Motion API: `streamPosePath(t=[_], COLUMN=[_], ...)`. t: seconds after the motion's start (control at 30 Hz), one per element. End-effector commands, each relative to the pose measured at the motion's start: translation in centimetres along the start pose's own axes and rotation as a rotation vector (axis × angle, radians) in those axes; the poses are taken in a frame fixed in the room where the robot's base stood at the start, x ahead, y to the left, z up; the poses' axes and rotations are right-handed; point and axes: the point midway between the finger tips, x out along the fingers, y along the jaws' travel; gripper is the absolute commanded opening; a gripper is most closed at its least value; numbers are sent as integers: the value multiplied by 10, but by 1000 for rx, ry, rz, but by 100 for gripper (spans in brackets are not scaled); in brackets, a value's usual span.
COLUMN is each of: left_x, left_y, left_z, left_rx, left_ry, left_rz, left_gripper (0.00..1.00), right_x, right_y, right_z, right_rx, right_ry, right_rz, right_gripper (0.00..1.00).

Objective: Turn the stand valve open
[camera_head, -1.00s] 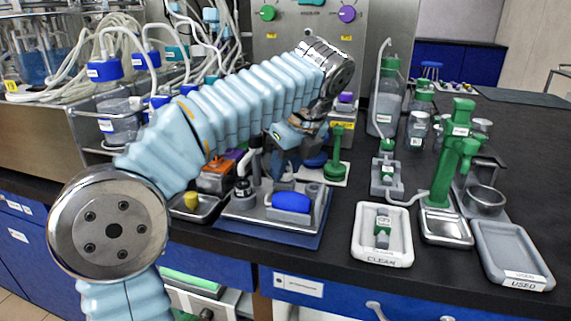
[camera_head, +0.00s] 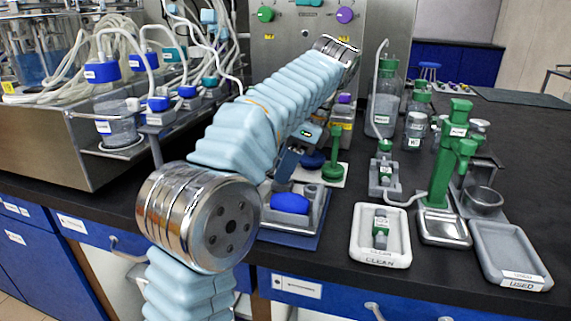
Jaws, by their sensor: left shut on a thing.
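My left arm comes in from the lower left and bends down over the tray stand (camera_head: 305,232) with the blue pad (camera_head: 290,203). My left gripper (camera_head: 284,172) points down at this stand, behind and left of the pad. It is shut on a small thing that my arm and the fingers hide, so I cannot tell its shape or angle. No stand valve can be clearly made out there. My right gripper is not in view.
A green knobbed piece (camera_head: 333,170) stands close right of my gripper. Further right are a small grey block with a green top (camera_head: 384,172), a white CLEAN tray (camera_head: 380,252), a green stand (camera_head: 440,180) and a grey USED tray (camera_head: 510,255). Bottles (camera_head: 384,108) stand behind.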

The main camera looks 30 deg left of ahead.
Motion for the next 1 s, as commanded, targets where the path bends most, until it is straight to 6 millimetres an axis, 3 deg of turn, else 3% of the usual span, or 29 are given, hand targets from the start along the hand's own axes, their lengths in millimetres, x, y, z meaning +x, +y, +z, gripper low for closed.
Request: streamPosePath(t=[0.4,0.93,0.97,1.0], left_x=[0,0,0,0], left_y=[-1,-1,-1,-1], left_z=[0,0,0,0], left_rx=[-127,-142,-142,-142], left_ry=[0,0,0,0], left_rz=[50,59,59,59], left_gripper=[3,3,36,42], right_x=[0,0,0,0], right_y=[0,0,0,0], right_z=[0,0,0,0], right_rx=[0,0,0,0], right_ry=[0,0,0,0], right_rz=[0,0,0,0], right_gripper=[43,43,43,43])
